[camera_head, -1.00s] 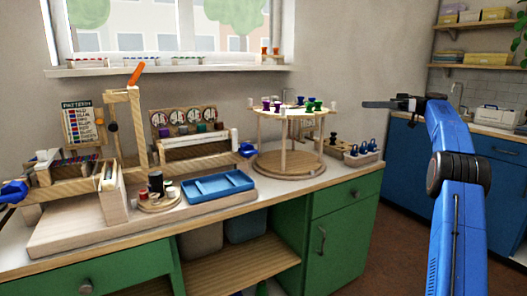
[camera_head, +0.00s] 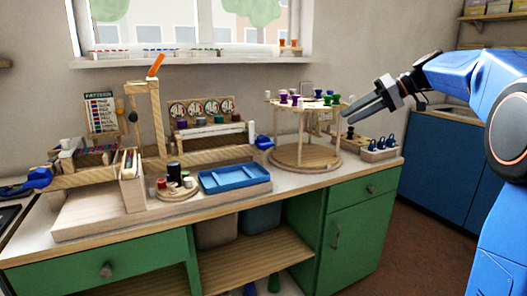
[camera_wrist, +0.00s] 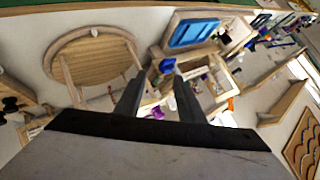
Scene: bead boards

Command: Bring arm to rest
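My blue arm (camera_head: 455,75) reaches in from the right edge of the head view, bent at a large joint. My gripper (camera_head: 348,119) points left and down, in front of the wall and near the right side of the round wooden stand. In the wrist view my gripper (camera_wrist: 157,80) has its two dark fingers apart, with no object held between them. The bench things seen between the fingers lie beyond them.
The round two-level stand (camera_head: 305,166) carries coloured spools on top. A blue tray (camera_head: 235,178), a wooden post frame (camera_head: 158,120) and a rack of small blue-handled things (camera_head: 380,153) share the bench. Open floor (camera_head: 400,245) lies right of the green cabinet.

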